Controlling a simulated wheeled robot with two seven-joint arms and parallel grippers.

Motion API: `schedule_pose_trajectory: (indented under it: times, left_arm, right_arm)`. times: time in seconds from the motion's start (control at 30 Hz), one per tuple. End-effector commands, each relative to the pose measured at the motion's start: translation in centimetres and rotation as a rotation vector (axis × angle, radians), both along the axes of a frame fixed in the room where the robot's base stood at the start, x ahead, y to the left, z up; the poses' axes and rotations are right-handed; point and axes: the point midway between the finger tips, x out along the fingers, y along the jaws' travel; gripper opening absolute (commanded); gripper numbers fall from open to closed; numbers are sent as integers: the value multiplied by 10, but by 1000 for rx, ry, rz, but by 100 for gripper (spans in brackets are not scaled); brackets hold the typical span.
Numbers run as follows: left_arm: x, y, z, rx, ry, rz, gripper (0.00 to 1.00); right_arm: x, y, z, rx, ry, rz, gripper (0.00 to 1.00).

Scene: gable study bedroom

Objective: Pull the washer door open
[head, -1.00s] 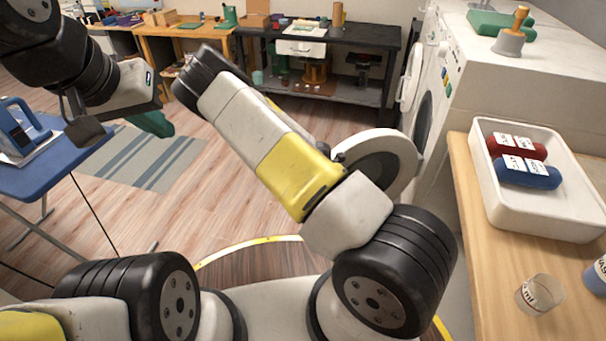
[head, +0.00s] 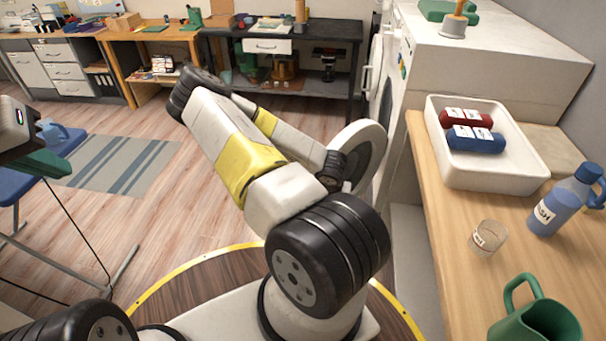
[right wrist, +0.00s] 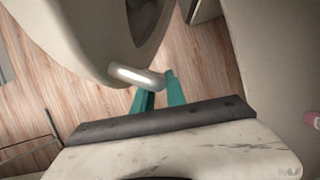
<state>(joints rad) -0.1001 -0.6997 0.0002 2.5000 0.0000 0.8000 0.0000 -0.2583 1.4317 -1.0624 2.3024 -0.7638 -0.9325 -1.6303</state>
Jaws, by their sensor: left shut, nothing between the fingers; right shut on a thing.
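The washer (head: 400,90) stands at the right, its front facing left in the head view. Its round white door (head: 375,150) with a grey middle stands swung out from the front, a dark round opening behind it. In the right wrist view the door (right wrist: 70,45) fills the upper left. Its pale handle (right wrist: 137,75) lies between the teal fingers of my right gripper (right wrist: 158,92), which is shut on it. In the head view that gripper is hidden behind my right arm and the door. My left gripper (head: 42,163) is partly cut off at the left edge, shut and empty, away from the washer.
A blue ironing board (head: 70,145) is at left. The floor between is clear.

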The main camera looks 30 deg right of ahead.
Motion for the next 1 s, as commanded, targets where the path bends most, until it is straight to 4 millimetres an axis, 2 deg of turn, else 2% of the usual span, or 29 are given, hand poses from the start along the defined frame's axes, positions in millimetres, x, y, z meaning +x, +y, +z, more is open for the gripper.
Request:
schedule_pose_trajectory:
  times: [0.03, 0.43, 0.47, 0.53, 0.57, 0.87, 1.0]
  left_arm:
    - [0, 0, 0, 0, 0, 0, 0]
    - [0, 0, 0, 0, 0, 0, 0]
    - [0, 0, 0, 0, 0, 0, 0]
    - [0, 0, 0, 0, 0, 0, 0]
    - [0, 0, 0, 0, 0, 0, 0]
    - [0, 0, 0, 0, 0, 0, 0]
    - [0, 0, 0, 0, 0, 0, 0]
  right_arm:
    - [3, -9, 7, -19, -18, -13, 0]
    - [3, -9, 8, -18, -22, -11, 0]
    - [4, -9, 8, -18, -22, -11, 20]
    - [4, -9, 8, -17, -21, -10, 34]
    - [4, -9, 8, -17, -21, -10, 38]
    - [2, -8, 8, -18, -18, -10, 38]
    - [0, -5, 18, -18, -20, -10, 38]
